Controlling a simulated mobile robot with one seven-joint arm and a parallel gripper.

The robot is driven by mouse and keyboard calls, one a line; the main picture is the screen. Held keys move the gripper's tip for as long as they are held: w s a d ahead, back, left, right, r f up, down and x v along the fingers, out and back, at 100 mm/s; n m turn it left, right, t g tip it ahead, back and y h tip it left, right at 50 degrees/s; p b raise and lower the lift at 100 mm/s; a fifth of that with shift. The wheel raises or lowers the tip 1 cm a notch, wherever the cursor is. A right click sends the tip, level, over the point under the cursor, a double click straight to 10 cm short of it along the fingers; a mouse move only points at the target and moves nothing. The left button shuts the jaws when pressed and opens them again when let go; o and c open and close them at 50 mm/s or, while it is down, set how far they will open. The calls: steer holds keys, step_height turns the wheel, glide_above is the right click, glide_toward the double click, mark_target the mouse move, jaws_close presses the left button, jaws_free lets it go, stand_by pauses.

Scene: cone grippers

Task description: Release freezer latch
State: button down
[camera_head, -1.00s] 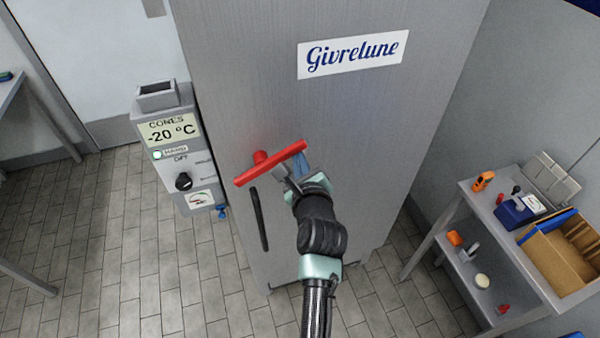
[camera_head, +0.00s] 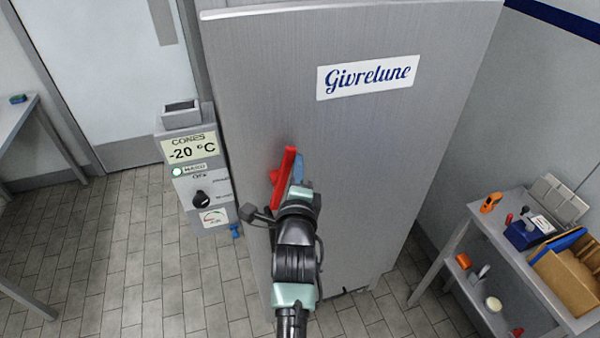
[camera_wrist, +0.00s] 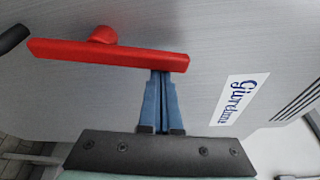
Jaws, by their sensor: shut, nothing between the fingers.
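The red freezer latch (camera_head: 283,177) is on the left side of the grey freezer door (camera_head: 370,180). In the head view its bar stands steeply, near upright. In the wrist view the red latch bar (camera_wrist: 110,54) runs across the upper left, with its round pivot behind its left half. My gripper (camera_head: 298,168) has blue fingers and is shut and empty. In the wrist view the closed fingertips (camera_wrist: 160,76) are at the right end of the bar, touching it or just beside it. My wrist hides the lower part of the door in the head view.
A control box (camera_head: 197,180) reading -20 °C stands left of the freezer. A grey side table (camera_head: 480,211) with a cardboard box (camera_head: 568,285) and small tools stands at the right. Tiled floor is free at the left.

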steer(key=shift+s+a+r+n+b, duration=0.1)
steer(key=shift+s+a+n+b, duration=0.05)
steer(key=shift+a+n+b, duration=0.3)
steer(key=shift+d, duration=0.1)
stand_by(0.4)
